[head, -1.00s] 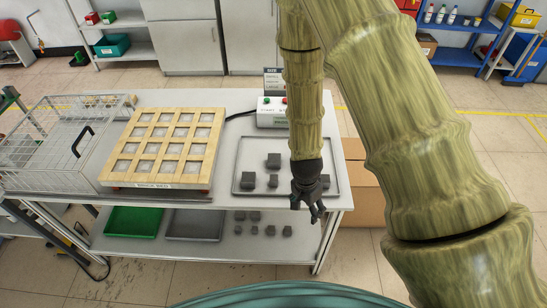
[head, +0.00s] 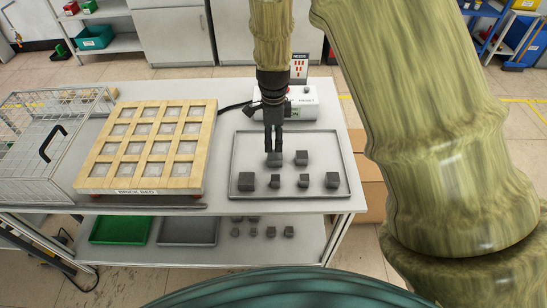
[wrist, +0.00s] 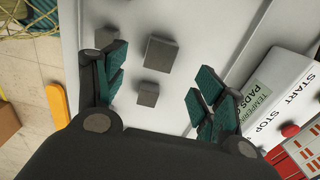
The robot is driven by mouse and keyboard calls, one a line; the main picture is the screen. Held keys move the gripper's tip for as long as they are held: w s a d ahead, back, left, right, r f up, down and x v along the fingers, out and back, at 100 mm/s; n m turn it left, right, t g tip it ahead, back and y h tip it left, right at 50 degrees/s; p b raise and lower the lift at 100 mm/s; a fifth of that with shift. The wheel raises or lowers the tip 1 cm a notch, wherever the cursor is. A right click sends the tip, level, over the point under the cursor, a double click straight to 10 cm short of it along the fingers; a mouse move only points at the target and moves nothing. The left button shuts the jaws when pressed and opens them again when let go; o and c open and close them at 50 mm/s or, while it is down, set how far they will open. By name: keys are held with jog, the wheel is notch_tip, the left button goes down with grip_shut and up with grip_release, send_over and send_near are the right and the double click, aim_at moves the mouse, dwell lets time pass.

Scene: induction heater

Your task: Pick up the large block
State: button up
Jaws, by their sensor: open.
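Several dark grey cube blocks of differing size sit in a shallow grey tray (head: 341,165) on the table. In the wrist view my gripper (wrist: 160,62) is open and empty. A larger block (wrist: 161,52) and a smaller block (wrist: 148,94) show between its teal-padded fingers.
A white control box (head: 300,103) with buttons stands just behind the tray. A wooden grid bed (head: 147,142) lies left of the tray, with a wire cage (head: 50,140) beyond it. The lower shelf holds a green tray (head: 121,230) and smaller blocks.

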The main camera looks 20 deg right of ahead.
aim_at(275, 154)
jog(key=shift+d+f+p, duration=0.15)
jog(key=shift+f+p, duration=0.55)
jog(key=shift+f, duration=1.8)
jog(key=shift+d+f+p, duration=0.15)
jog(key=shift+f+p, duration=0.55)
jog(key=shift+f, duration=1.75)
jog(key=shift+c, duration=0.4)
jog(key=c, duration=1.3)
grip_shut()
jog(key=shift+r, duration=0.1)
jog(key=shift+w+r, duration=0.1)
jog(key=shift+r, duration=0.3)
jog(key=shift+r+b, duration=1.25)
jog(key=shift+r, duration=3.25)
